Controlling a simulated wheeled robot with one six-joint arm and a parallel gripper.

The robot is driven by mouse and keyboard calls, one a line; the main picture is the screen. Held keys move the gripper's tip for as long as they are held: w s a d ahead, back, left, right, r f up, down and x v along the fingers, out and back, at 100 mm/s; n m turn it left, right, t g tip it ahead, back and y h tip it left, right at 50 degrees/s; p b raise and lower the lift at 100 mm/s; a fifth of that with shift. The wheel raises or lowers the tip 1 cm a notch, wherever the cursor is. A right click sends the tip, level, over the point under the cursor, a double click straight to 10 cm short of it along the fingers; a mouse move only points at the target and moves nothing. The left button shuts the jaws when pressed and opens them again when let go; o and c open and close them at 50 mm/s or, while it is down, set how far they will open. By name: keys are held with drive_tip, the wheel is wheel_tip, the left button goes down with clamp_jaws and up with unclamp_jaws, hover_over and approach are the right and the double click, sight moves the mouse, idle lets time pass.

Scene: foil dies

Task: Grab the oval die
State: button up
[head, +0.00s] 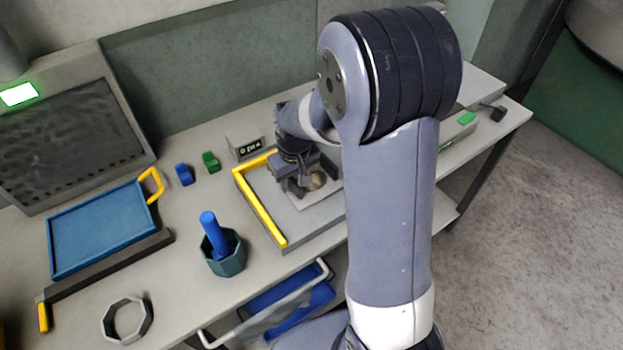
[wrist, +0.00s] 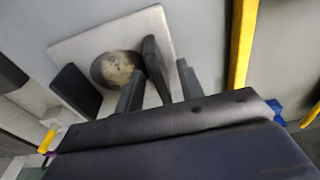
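A rounded tan, mottled piece (wrist: 118,68), which looks like the oval die, sits on a pale square plate (wrist: 75,47). In the head view the same piece (head: 318,180) shows at the right of my gripper's fingers. My gripper (wrist: 113,80) is low over the plate, with one dark finger on each side of the piece. A gap shows at its left, while the right finger overlaps its edge, so I cannot tell whether they touch. The fingers are apart. My arm hides part of the plate in the head view.
A yellow rail (head: 259,208) edges the work area on the left. A small display box (head: 246,148) stands behind it. A green block (head: 211,162), a blue block (head: 184,174), a blue tray (head: 103,228), a teal cup (head: 224,258) and a grey ring (head: 127,320) lie farther left.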

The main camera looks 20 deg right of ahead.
clamp_jaws()
drive_tip(key=shift+r, duration=0.15)
idle(0.4)
